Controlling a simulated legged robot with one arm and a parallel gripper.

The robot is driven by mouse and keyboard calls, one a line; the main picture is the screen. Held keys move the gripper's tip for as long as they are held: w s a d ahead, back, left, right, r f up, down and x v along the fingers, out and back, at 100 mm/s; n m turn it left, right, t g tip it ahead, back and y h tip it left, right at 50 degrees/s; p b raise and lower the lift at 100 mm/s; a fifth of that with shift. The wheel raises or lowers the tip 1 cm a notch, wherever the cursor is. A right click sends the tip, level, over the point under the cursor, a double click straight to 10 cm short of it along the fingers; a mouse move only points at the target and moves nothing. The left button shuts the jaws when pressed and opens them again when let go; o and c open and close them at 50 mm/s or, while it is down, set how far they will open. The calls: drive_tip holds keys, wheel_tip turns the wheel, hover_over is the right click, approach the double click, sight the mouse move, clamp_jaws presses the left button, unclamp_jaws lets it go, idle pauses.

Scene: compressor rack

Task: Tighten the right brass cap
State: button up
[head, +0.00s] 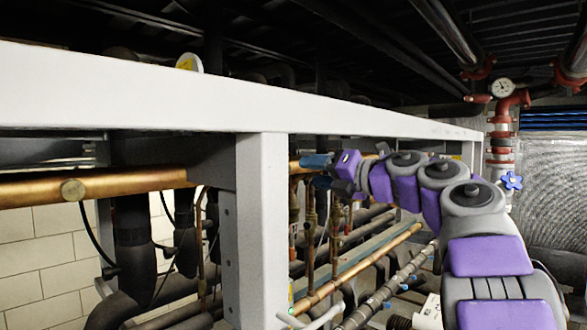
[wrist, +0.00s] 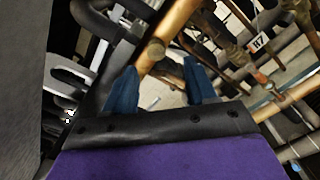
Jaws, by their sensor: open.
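A round brass cap (wrist: 156,49) sits on a copper pipe (wrist: 176,27) in the wrist view, beyond and between my fingertips. My gripper (wrist: 157,78) is open, with its two blue fingers apart and nothing between them. The cap looks a short way ahead of the fingertips; I see no contact. In the head view my gripper (head: 308,161) is just right of the white post, beside a copper pipe, and the cap there is hidden. Another round brass cap (head: 73,190) shows on the copper pipe at the left of the head view.
A white beam (head: 270,110) runs above my arm, and a white post (head: 262,230) stands left of my gripper. Several copper and dark pipes (head: 375,255) lie below. A red pipe with a gauge (head: 502,88) and a blue valve handle (head: 511,181) are at the right.

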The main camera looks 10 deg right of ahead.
drive_tip(key=p+x, duration=0.1)
drive_tip(key=x, duration=0.6)
drive_tip(key=shift+a, duration=0.25)
drive_tip(key=shift+s+d+r, duration=0.1)
drive_tip(key=shift+s, duration=0.05)
clamp_jaws()
